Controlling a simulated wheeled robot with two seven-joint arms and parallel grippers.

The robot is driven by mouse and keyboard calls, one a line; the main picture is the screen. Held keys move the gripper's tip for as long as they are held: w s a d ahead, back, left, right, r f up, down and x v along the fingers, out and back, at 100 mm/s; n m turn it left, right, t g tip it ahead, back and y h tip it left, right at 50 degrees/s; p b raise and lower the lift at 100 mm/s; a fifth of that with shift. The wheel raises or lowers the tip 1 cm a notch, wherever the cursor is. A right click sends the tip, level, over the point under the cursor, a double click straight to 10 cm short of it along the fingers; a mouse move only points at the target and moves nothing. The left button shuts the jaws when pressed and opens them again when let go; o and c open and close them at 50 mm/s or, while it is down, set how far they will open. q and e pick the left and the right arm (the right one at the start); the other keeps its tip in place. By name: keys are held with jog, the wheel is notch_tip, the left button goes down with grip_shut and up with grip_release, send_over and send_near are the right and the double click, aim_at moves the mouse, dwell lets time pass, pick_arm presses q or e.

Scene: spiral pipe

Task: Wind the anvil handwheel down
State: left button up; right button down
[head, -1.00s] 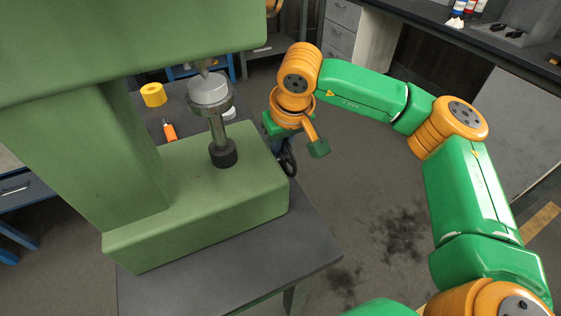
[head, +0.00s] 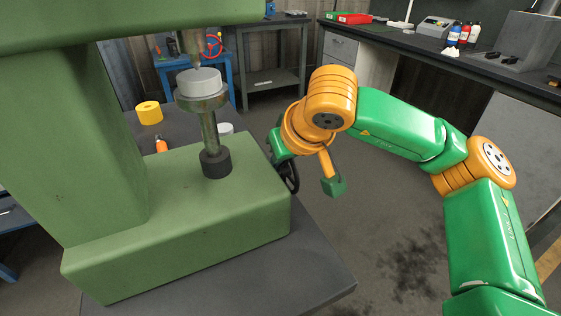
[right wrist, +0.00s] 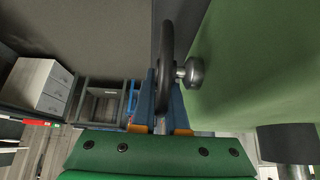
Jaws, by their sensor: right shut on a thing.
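The anvil handwheel (head: 291,176) is a dark ring on the right side of the green press base (head: 180,230). In the right wrist view its black rim (right wrist: 166,45) is seen edge-on, with a steel hub (right wrist: 190,72) joining it to the green side. My right gripper (right wrist: 162,100) is shut on the near part of the rim, with a blue finger on each side. In the head view its fingers are mostly hidden. The anvil (head: 203,98) stands on a steel screw and carries a round pale metal block (head: 199,81) under the press head. My left gripper is out of view.
A yellow roll (head: 149,112), an orange-handled tool (head: 161,146) and a white cup (head: 225,128) are on the table behind the base. A workbench (head: 430,60) with bottles and boxes runs along the back right. The floor right of the press is open.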

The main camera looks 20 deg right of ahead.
jog(key=shift+r, duration=0.15)
jog(key=c, duration=0.9)
grip_release()
jog(key=shift+w, duration=0.1)
jog(key=shift+c, duration=0.2)
